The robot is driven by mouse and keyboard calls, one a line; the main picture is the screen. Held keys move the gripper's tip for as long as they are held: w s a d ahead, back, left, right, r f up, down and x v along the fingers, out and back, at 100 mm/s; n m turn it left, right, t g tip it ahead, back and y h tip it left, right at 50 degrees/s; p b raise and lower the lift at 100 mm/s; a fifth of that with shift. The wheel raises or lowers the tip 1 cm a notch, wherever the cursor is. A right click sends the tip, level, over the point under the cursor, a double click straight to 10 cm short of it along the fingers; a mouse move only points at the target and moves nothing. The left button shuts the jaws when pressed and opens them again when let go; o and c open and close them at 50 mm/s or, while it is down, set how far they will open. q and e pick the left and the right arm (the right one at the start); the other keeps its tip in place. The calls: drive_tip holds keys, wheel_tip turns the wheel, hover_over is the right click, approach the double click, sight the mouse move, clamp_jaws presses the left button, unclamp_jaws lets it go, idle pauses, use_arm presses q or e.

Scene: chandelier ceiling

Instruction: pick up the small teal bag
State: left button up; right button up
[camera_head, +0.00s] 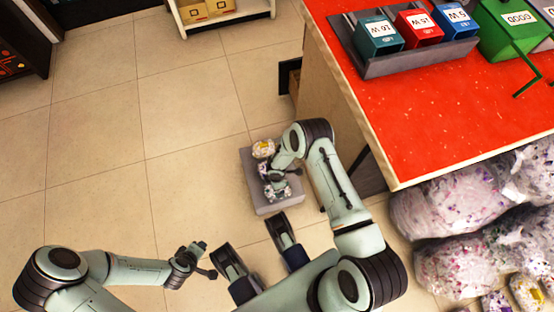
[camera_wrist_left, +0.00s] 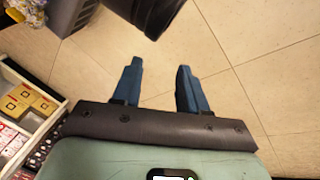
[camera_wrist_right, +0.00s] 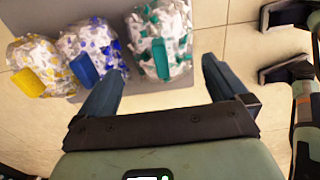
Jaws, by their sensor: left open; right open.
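The teal bag (camera_wrist_right: 161,45), clear plastic with teal pieces and a teal label, lies on a grey platform (camera_wrist_right: 128,101). In the right wrist view it is at the top centre, just ahead of my open right gripper (camera_wrist_right: 165,78) and roughly between its fingers; I cannot tell whether they touch it.
A blue bag (camera_wrist_right: 84,55) lies close left of the teal one, with a yellow bag (camera_wrist_right: 36,68) beyond. A red-topped counter (camera_head: 440,110) rises right of the platform. Large bags of pieces (camera_head: 455,205) fill the lower right. The tiled floor (camera_head: 120,130) at left is clear.

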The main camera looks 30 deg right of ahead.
sight(271, 196)
drive_tip(key=f+b, duration=0.1)
drive_tip(key=f, duration=0.4)
drive_tip(key=shift+s+d+b, duration=0.15)
drive_tip(key=shift+s+b, duration=0.05)
drive_tip(key=shift+b, duration=0.2)
use_arm(q)
drive_tip(key=shift+g, duration=0.7)
drive_tip(key=s+f, duration=0.3)
drive_tip(key=shift+s+a+f, duration=0.15)
drive_tip(key=shift+s+a, duration=0.1)
use_arm(e)
drive_tip(key=c, duration=0.8)
drive_tip(key=shift+o, duration=0.2)
use_arm(q)
drive_tip(key=shift+w, duration=0.1)
use_arm(e)
drive_tip(key=shift+r, duration=0.2)
